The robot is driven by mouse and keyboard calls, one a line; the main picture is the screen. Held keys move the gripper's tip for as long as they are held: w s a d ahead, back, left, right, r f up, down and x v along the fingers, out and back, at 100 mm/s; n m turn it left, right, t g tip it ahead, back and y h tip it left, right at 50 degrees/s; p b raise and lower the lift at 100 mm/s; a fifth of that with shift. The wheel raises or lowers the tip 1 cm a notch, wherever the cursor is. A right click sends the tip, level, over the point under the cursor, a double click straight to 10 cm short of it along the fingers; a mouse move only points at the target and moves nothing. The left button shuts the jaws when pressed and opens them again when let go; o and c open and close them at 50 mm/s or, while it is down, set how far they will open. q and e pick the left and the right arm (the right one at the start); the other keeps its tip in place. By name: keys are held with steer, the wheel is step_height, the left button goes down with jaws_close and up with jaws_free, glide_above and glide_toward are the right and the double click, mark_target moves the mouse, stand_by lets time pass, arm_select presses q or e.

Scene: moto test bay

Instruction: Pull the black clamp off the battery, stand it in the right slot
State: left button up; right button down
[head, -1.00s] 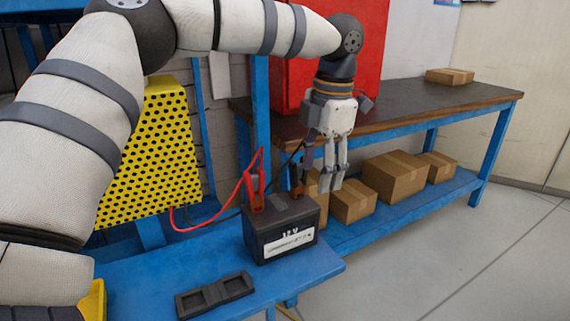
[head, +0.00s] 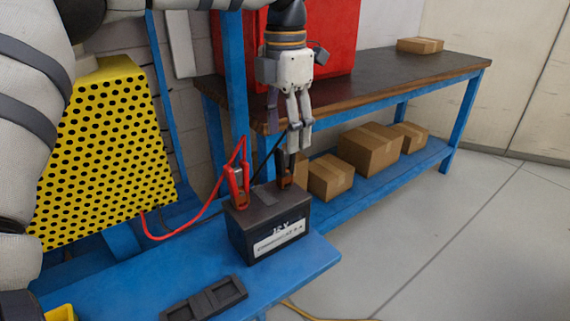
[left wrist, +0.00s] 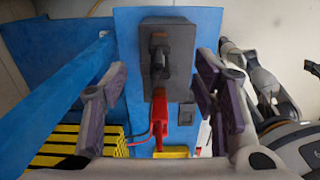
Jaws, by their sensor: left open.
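The battery (head: 268,238) stands on the blue bench, and its top also shows in the left wrist view (left wrist: 178,38). The black clamp (head: 286,172) sits upright on its far right terminal; in the left wrist view the clamp (left wrist: 158,54) lies between my fingers. The red clamp (head: 238,187) is on the other terminal. My left gripper (head: 289,140) is open, pointing down just above the black clamp, with nothing held. The dark slot block (head: 204,301), with two recesses, lies in front of the battery; the right slot looks empty. My right gripper is not in view.
A yellow perforated box (head: 105,150) stands left of the battery, with a red cable running to the red clamp. A workbench (head: 360,88) with cardboard boxes (head: 370,150) on its lower shelf is behind.

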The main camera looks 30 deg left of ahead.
mark_target(285, 153)
arm_select(q)
step_height(285, 153, down, 8)
steer(key=shift+f, duration=0.25)
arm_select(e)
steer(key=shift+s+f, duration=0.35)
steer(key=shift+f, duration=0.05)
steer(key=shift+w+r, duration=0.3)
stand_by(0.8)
arm_select(q)
jaws_close()
steer(key=shift+r, duration=3.05)
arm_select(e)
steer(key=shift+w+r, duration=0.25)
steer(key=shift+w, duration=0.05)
arm_select(q)
steer(key=shift+r, duration=2.45)
